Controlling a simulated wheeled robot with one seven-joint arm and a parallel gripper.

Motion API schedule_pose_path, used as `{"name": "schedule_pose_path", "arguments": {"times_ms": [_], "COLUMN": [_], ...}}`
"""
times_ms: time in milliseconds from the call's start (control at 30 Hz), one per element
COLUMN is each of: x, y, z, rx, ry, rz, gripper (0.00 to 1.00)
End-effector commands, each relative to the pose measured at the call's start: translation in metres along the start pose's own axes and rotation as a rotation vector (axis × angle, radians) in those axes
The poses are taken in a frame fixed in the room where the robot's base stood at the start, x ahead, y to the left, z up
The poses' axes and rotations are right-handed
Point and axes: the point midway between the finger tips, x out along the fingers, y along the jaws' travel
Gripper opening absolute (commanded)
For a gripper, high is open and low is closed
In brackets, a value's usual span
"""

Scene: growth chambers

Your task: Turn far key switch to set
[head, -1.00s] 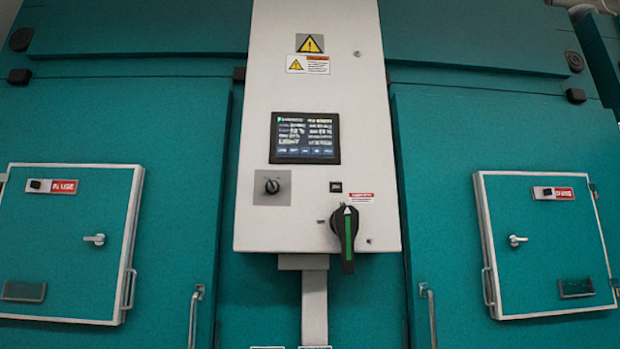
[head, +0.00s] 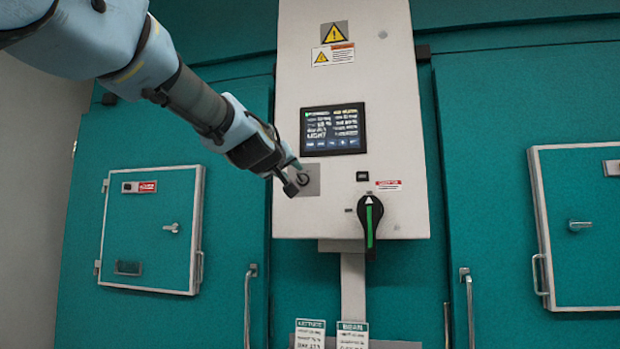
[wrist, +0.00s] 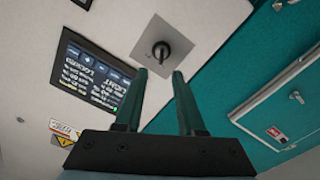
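The key switch (head: 303,180) is a small dark round knob on a square grey plate (head: 315,172), low on the left of the white control panel (head: 385,130). In the wrist view the key switch (wrist: 161,50) sits just beyond my fingertips, roughly centred between them, with its plate (wrist: 150,33) around it. My gripper (head: 294,178) reaches in from the upper left and partly covers the plate in the head view. In the wrist view my gripper (wrist: 160,73) has its two green fingers apart, with nothing between the tips. Whether a finger touches the switch I cannot tell.
A lit screen (head: 333,130) is above the switch. A large black rotary handle with a green stripe (head: 369,225) is to the right. Teal chamber doors with small hatches (head: 150,228) flank the panel. Signs (head: 310,334) stand below.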

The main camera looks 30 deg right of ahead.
Motion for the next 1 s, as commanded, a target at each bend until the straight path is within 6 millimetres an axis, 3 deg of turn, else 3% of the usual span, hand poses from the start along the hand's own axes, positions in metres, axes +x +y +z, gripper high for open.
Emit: {"name": "schedule_pose_path", "arguments": {"times_ms": [500, 700, 1000], "x": [0.083, 0.094, 0.095], "y": [-0.001, -0.001, -0.001], "z": [0.001, 0.002, 0.002], "rx": [0.003, 0.002, 0.002], "ry": [-0.002, -0.003, -0.003], "rz": [-0.003, -0.002, -0.002], "gripper": [0.39, 0.39, 0.35]}}
